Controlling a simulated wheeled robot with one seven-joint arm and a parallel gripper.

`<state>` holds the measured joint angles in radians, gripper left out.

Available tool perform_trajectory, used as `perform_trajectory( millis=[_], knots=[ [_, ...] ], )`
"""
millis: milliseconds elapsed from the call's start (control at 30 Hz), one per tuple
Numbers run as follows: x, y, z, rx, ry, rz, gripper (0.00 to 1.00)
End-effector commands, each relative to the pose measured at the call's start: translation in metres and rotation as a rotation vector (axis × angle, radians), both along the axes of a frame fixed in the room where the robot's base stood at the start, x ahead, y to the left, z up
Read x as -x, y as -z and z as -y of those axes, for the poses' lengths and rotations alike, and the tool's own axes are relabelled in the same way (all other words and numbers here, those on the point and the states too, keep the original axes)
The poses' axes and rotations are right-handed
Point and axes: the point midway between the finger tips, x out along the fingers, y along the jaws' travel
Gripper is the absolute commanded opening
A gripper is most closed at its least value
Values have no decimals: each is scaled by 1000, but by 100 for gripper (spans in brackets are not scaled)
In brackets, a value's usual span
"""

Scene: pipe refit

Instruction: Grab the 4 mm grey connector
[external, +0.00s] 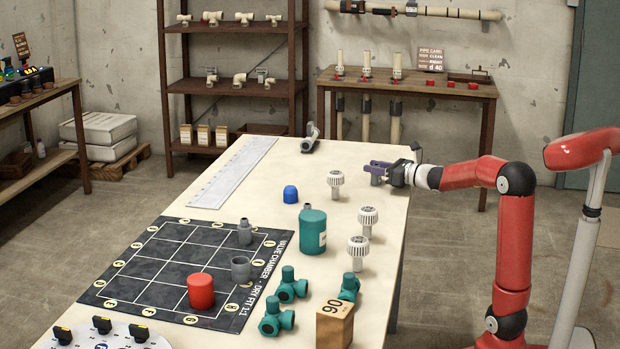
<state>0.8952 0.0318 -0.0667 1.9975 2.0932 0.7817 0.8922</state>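My gripper (378,168), with purple fingers, is low over the right edge of the long cream table. A small grey piece shows just below its fingers; I cannot tell if it is held or only behind them. Several grey parts could be the connector, and no size mark is legible: a narrow-necked grey fitting (244,232) stands upright on the dark gridded mat, a wider grey cup-like fitting (240,269) stands in front of it, and a grey pipe fitting (311,139) lies at the table's far end. All three are clear of my gripper.
White ribbed-top fittings (335,184), a blue cap (290,194) and a teal canister (312,232) stand mid-table. A red cylinder (200,291) stands on the mat (160,297). Teal valves (277,317) and a wooden block (335,325) are at the front. A long ruler (233,172) lies back left.

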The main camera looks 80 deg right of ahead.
Motion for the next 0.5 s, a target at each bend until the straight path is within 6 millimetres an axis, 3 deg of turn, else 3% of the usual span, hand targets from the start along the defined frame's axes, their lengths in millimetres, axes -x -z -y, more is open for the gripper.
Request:
perform_trajectory(
  millis=[33,233,500],
  knots=[
    [0,0,0,0,0,0,27],
    [0,0,0,0,0,0,1],
    [0,-1,0,1,0,1,0]
  ],
)
